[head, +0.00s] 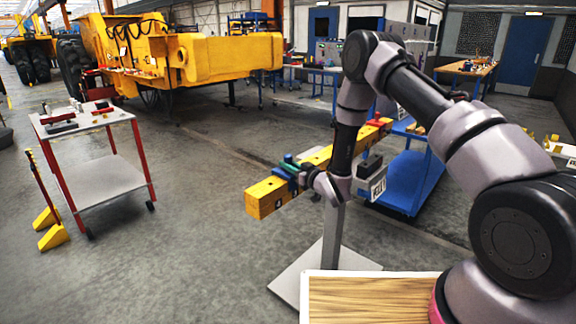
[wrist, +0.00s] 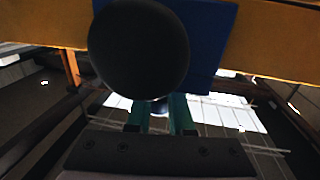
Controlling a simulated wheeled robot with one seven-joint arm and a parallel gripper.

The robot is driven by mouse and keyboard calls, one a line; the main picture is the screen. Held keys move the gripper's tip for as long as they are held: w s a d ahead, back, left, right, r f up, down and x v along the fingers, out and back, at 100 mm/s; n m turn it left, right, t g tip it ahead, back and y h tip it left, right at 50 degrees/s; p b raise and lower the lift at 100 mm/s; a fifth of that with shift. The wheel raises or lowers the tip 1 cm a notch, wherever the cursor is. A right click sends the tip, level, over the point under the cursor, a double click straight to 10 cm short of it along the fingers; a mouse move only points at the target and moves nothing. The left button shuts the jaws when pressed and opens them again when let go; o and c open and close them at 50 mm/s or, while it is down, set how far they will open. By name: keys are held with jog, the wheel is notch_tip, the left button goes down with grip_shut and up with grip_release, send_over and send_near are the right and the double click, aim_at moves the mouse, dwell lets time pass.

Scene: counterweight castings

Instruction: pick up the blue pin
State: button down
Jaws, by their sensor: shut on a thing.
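My gripper (head: 299,172) is at the near end of the yellow beam (head: 265,197), beside blue and green parts there. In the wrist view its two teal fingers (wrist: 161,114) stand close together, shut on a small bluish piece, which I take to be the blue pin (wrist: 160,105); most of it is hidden. A large dark round part (wrist: 138,50) fills the view just beyond the fingertips and covers much of a blue block (wrist: 215,45) against the yellow beam. In the head view the blue block (head: 284,173) shows on the beam, and the pin cannot be made out.
The beam rests on a grey post (head: 333,230) with a flat base plate. A blue cart (head: 405,180) stands right of it. A white-topped trolley (head: 80,119) with red legs stands at left. A yellow machine (head: 160,50) is behind.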

notch_tip(320, 180, up, 18)
dwell(1.5)
jog(key=shift+f, duration=0.1)
dwell(0.9)
